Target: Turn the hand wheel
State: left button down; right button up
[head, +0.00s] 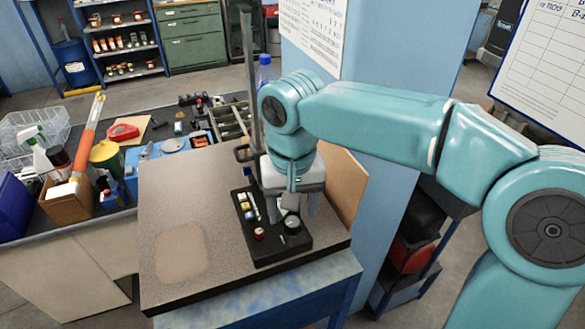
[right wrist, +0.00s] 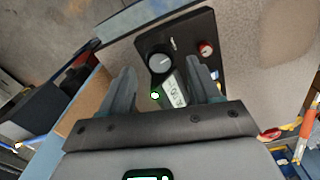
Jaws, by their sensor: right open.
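A black control box (head: 268,243) lies on the speckled bench top near its right edge. A round dark knob with a silver face, which looks like the hand wheel (head: 292,223), stands on the box's right part. The knob also shows in the right wrist view (right wrist: 160,60), near the fingertips. My right gripper (head: 291,205) points down over the box. In the right wrist view its two fingers (right wrist: 161,70) are spread, one on each side of the line to the knob, with nothing held. I cannot tell whether they touch the knob. My left gripper is not in view.
A dark upright post (head: 250,90) stands behind the box. The bench top (head: 160,215) is clear on the left. A blue column (head: 400,60) stands behind my right arm.

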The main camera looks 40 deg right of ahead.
aim_at(293, 222)
notch_tip(293, 222, up, 14)
jog(key=p, duration=0.1)
jog(key=shift+p, duration=0.3)
jog(key=shift+s+f, duration=0.15)
